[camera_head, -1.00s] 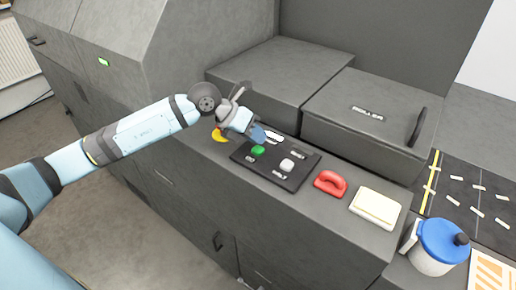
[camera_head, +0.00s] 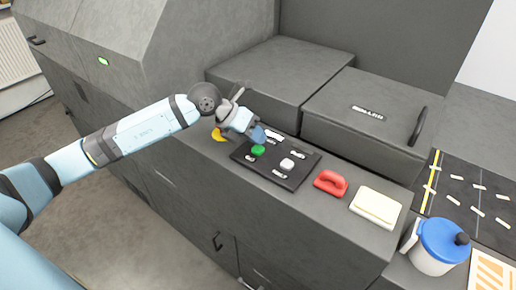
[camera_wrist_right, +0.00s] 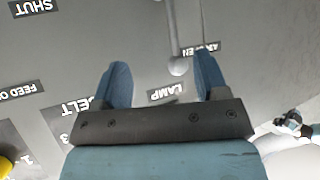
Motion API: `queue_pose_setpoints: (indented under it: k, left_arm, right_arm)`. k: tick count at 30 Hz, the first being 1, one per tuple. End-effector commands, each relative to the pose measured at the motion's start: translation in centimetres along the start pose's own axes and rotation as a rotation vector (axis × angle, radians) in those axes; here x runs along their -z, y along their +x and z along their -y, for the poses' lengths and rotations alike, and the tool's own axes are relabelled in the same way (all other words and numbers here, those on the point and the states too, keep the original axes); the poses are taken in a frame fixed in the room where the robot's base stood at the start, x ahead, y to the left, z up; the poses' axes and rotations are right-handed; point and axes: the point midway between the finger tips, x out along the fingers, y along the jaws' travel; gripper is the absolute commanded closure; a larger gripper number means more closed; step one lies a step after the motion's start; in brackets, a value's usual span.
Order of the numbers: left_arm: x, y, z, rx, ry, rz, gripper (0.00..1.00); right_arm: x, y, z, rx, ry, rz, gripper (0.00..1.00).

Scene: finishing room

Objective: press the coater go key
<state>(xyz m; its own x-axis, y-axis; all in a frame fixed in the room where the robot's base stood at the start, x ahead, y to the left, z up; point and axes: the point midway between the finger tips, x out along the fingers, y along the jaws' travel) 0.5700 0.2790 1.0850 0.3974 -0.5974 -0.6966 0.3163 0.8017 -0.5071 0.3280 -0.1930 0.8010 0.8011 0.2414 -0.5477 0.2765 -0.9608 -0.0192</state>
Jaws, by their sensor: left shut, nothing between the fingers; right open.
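A black control panel (camera_head: 250,160) lies on the grey machine ledge in the head view. It carries a green key (camera_head: 258,150), a white key (camera_head: 287,164) and several small white labels, too small to read. I cannot tell from a label which one is the coater go key. My left gripper (camera_head: 259,134) is shut and empty, its blue tips just behind and above the green key. Whether they touch the panel is unclear. My right gripper (camera_wrist_right: 163,78) shows only in the right wrist view, open and empty over a grey surface with upside-down labels.
A red handle (camera_head: 331,183), a cream block (camera_head: 375,207) and a blue-lidded pot (camera_head: 443,242) stand to the right. A roller cover (camera_head: 365,125) rises behind.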

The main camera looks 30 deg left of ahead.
Motion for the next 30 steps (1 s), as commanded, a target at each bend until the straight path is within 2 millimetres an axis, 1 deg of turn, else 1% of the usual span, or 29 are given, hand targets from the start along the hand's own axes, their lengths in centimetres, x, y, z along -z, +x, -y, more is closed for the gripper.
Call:
queue_pose_setpoints:
  k: [4, 30]
  left_arm:
    - [0.35, 0.47, -0.36, 0.0, 0.0, 0.0, 1.0]
    - [0.63, 0.85, -0.63, 0.0, 0.0, 0.0, 1.0]
  right_arm:
    - [-0.52, 0.32, -0.02, 0.0, 0.0, 0.001, 0.33]
    - [-0.93, 0.55, -0.03, 0.0, 0.0, 0.002, 0.33]
